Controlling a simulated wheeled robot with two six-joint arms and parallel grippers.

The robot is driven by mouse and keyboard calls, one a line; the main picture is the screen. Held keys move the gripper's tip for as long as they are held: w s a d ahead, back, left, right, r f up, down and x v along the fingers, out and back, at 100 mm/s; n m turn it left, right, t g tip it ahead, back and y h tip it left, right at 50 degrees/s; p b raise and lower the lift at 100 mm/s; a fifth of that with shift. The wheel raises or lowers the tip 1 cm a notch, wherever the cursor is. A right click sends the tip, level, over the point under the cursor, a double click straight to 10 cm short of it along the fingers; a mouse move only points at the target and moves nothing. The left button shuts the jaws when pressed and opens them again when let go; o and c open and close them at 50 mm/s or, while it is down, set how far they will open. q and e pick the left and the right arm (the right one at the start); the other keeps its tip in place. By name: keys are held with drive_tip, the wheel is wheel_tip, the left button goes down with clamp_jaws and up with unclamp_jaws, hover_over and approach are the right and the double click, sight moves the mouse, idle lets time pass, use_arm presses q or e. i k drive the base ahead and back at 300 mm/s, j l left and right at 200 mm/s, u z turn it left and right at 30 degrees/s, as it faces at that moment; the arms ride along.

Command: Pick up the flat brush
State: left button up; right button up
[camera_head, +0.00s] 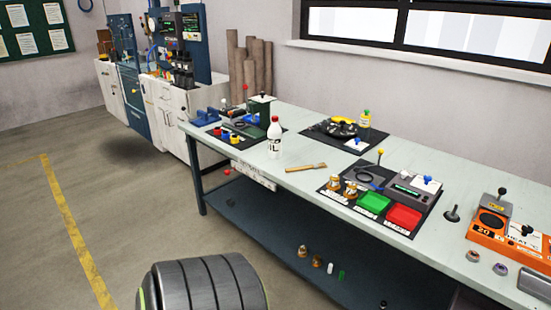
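The flat brush (306,167) lies on the pale top of the long workbench (272,186). It has a light wooden handle and sits near the front edge, between the white bottle and the black mat with the red and green trays. Nothing covers it. Neither of my grippers shows in the head view.
A white bottle with a red cap (274,141) stands left of the brush. A green tray (373,203) and a red tray (404,216) sit to its right. An orange device (486,232) is farther right. The bench top around the brush is clear.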

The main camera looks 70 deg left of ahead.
sight(322, 164)
drive_tip(key=u, duration=1.95)
drive_tip(key=i+j+z, duration=0.4)
drive_tip(key=i+j, duration=0.3)
